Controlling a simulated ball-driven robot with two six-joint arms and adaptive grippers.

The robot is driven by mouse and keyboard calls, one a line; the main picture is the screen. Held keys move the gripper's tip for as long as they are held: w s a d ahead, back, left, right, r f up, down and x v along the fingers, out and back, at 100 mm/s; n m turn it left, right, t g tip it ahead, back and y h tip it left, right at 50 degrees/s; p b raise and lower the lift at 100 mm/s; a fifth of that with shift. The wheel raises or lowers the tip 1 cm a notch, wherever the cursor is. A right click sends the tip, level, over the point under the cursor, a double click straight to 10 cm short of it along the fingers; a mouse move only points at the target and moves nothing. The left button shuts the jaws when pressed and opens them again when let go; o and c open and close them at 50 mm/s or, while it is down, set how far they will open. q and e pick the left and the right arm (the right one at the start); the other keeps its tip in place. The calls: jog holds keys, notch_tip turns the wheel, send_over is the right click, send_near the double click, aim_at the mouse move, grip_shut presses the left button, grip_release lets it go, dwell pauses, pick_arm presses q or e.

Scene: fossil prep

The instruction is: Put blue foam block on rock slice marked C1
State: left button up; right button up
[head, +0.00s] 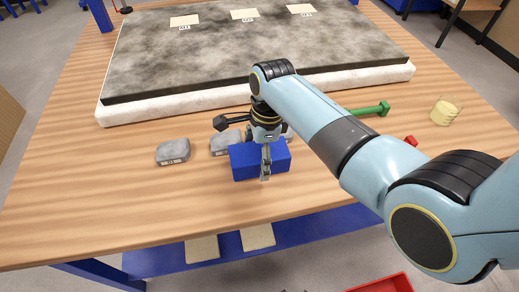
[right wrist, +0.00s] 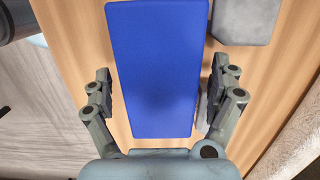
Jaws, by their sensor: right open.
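The blue foam block (head: 243,162) lies on the wooden table near its front edge. It also fills the middle of the right wrist view (right wrist: 155,70). My right gripper (head: 265,170) is open and points down over the block, with one finger on each side of it. I cannot tell whether the fingers touch the block. A grey rock slice (head: 173,150) with a small label that seems to read C1 lies to the left. A second grey rock slice (head: 222,143) lies between it and the block; its label is not readable. My left gripper is not in view.
A large dark slab (head: 240,55) with pale label cards on top rests on a white base behind. A black-headed tool (head: 222,122) lies behind the block. A green tool (head: 378,108), a yellowish roll (head: 444,113) and a small red object (head: 410,140) lie right. The table's left side is clear.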

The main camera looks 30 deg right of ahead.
aim_at(259, 151)
jog(key=shift+o, duration=0.2)
jog(key=r, duration=0.3)
jog(key=r+p, duration=0.1)
jog(key=r, duration=0.3)
jog(key=d+r, duration=0.1)
jog(key=r, duration=0.3)
jog(key=shift+s+d+r+p, duration=0.1)
jog(key=shift+r+p, duration=0.1)
jog(key=shift+p, duration=0.1)
jog(key=y+b, duration=0.1)
jog(key=b, duration=0.1)
jog(key=y+b, duration=0.1)
jog(key=b, duration=0.2)
jog(key=shift+s+d+f+t+y, duration=0.1)
jog(key=shift+d+f+t+y, duration=0.1)
jog(key=shift+t+y, duration=0.2)
jog(key=shift+s+d+f+b, duration=0.15)
jog(key=shift+d+f+b, duration=0.25)
jog(key=shift+d+b, duration=0.15)
jog(key=shift+s+d+f+b, duration=0.15)
jog(key=shift+d+f+b, duration=0.25)
jog(key=shift+d, duration=0.2)
jog(key=x, duration=0.4)
jog(key=shift+a+f, duration=0.25)
jog(key=b+x, duration=0.1)
jog(key=x, duration=0.4)
jog(key=shift+w+a+f, duration=0.1)
jog(key=shift+a+f, duration=0.05)
jog(key=shift+f, duration=0.2)
jog(key=shift+c, duration=0.2)
